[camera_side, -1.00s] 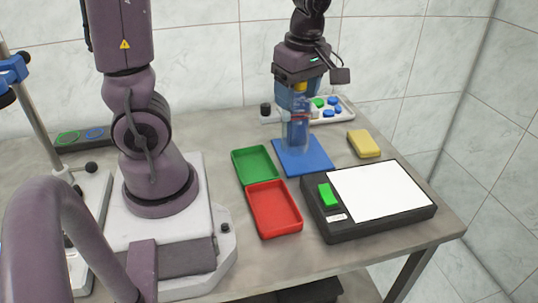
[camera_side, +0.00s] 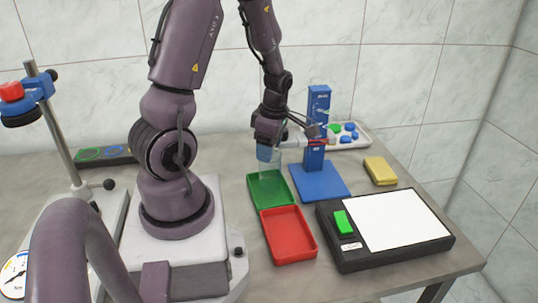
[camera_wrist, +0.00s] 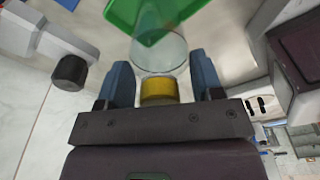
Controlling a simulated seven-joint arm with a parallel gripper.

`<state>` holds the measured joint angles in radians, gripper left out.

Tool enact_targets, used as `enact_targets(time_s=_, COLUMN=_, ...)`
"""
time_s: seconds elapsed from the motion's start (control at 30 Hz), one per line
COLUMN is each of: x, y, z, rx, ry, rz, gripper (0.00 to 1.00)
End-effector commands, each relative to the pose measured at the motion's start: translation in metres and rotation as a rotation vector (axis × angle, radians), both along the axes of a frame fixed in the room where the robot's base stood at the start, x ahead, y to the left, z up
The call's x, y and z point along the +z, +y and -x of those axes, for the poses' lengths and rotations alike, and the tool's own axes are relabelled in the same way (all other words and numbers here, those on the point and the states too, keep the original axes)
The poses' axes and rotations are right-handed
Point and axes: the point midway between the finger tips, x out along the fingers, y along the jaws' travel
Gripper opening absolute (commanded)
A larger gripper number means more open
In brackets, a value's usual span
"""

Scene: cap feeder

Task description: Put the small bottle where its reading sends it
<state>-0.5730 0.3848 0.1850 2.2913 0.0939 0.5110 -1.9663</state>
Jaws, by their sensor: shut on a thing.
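My gripper (camera_side: 268,153) is shut on the small bottle (camera_side: 267,168), which is clear and held upright above the green tray (camera_side: 257,200). In the wrist view its yellow cap (camera_wrist: 158,90) sits between my blue fingers, with the clear body beyond it over the green tray (camera_wrist: 122,14). The red tray (camera_side: 288,236) lies in front of the green one. Both trays look empty. A round white dial (camera_side: 14,276) is cut off at the left edge; its reading is too small to tell. I cannot tell whether the bottle touches the tray.
A blue tower (camera_side: 318,105) stands on a blue base (camera_side: 320,190) right of my gripper. A black box with a white panel (camera_side: 395,220) and green button (camera_side: 344,222), a yellow block (camera_side: 380,171) and a white tray (camera_side: 362,140) are farther right. A clamp stand (camera_side: 62,130) is left.

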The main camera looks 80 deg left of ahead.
Motion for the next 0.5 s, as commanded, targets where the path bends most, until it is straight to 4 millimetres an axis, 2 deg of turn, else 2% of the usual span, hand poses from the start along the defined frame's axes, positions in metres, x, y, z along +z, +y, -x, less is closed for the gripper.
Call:
enact_targets(time_s=0.13, x=-0.017, y=0.000, z=0.000, rx=-0.001, ry=0.001, rz=0.002, gripper=0.05)
enact_targets(time_s=0.5, x=-0.020, y=0.000, z=0.000, rx=-0.001, ry=-0.001, rz=0.001, gripper=0.05)
